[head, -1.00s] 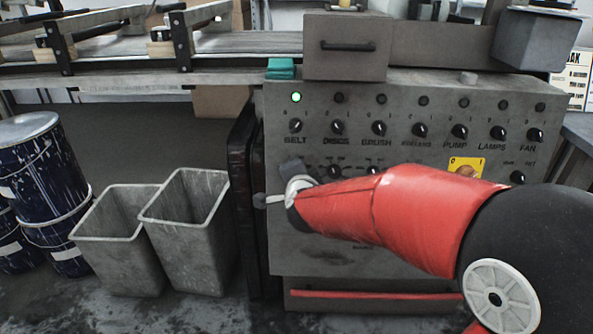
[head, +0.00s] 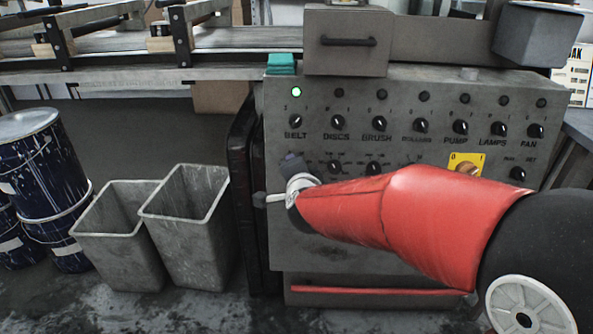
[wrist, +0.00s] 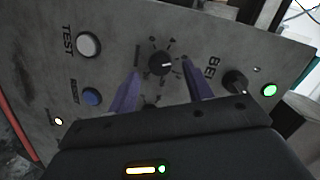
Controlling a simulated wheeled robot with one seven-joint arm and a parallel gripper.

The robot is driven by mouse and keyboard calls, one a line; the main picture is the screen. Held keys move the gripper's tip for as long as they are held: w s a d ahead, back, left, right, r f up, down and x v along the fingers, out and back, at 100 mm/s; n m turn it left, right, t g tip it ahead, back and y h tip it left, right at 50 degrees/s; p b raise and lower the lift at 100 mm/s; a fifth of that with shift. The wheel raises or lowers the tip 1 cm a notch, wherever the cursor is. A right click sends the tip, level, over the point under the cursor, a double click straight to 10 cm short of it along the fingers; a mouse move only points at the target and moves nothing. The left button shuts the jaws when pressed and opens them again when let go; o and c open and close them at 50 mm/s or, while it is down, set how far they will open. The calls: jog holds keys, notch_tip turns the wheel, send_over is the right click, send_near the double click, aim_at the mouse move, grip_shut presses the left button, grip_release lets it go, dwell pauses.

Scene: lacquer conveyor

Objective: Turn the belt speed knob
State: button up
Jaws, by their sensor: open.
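A small round black knob (wrist: 162,64) with a pale pointer line and a printed dial shows in the wrist view, below the BELT label (wrist: 212,68) on the grey panel. My gripper (wrist: 161,67) is open, with its two purple fingers on either side of the knob in the picture. I cannot tell whether they touch it.
A white TEST button (wrist: 89,44) and a blue button (wrist: 92,97) lie on the panel left of the knob in the wrist view. More selectors line the panel's top row. Two grey bins (head: 148,205) and blue drums (head: 50,170) stand at the left.

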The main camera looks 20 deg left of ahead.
jog(key=v, duration=0.6)
jog(key=s+d+r+n+g+h, duration=0.1)
jog(key=s+d+n+g, duration=0.2)
jog(key=d, duration=0.5)
jog(key=s+d+n+g, duration=0.1)
jog(key=s+d+n, duration=0.3)
jog(key=d, duration=0.4)
jog(key=s+d+f+n+g+h, duration=0.1)
jog(key=s+d+f+h, duration=0.1)
jog(key=s+d, duration=0.5)
jog(key=s+d+f+n+g+h, duration=0.1)
jog(key=s+d+f+g+h, duration=0.1)
jog(key=s+d, duration=0.5)
jog(key=shift+s+d+g+h, duration=0.2)
jog(key=shift+d+g+h, duration=0.1)
jog(key=shift+d, duration=0.25)
jog(key=shift+f, duration=0.1)
dwell(0.4)
